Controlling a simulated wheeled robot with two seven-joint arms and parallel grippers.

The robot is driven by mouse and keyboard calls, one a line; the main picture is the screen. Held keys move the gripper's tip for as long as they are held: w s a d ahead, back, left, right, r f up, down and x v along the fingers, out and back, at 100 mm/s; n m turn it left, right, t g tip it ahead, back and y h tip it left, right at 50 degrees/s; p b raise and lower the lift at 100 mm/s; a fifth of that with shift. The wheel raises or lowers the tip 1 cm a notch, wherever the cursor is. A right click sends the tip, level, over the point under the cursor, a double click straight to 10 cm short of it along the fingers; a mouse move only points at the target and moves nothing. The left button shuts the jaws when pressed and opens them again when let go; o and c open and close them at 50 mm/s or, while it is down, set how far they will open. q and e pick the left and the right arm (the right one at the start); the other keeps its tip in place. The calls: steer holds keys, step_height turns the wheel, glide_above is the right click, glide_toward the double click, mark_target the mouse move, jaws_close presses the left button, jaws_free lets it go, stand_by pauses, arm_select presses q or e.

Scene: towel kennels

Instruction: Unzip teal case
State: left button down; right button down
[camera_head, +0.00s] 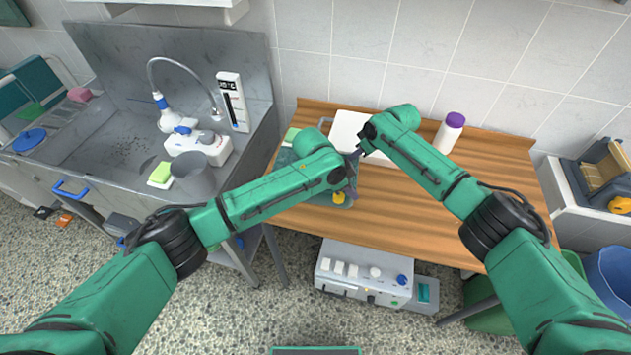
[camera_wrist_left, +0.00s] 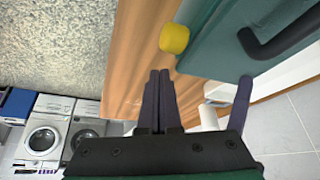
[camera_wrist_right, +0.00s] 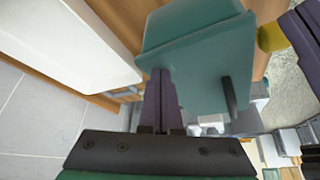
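The teal case (camera_head: 314,191) lies on the wooden table, mostly hidden behind my left forearm in the head view. It shows in the left wrist view (camera_wrist_left: 222,52) with a dark handle (camera_wrist_left: 282,34), and in the right wrist view (camera_wrist_right: 200,60). A yellow pull (camera_head: 338,198) is at its edge, clear in the left wrist view (camera_wrist_left: 174,38). My left gripper (camera_wrist_left: 158,72) is shut and appears empty, just short of the yellow pull. My right gripper (camera_wrist_right: 160,72) has its fingers together at the case's edge; whether they touch it is unclear.
A white tray (camera_head: 350,128) lies behind the case, and a purple-capped bottle (camera_head: 449,130) stands right of it. The table's right side (camera_head: 490,170) is clear. The sink (camera_head: 110,130) is left. Both grippers are close together over the case.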

arm_select(q)
steer(key=shift+f, duration=0.9)
steer(key=shift+w+a, duration=1.5)
steer(key=shift+a, duration=6.9)
step_height(320, 180, up, 8)
steer(key=d, duration=0.1)
steer(key=shift+s, duration=0.1)
arm_select(e)
step_height(320, 180, up, 7)
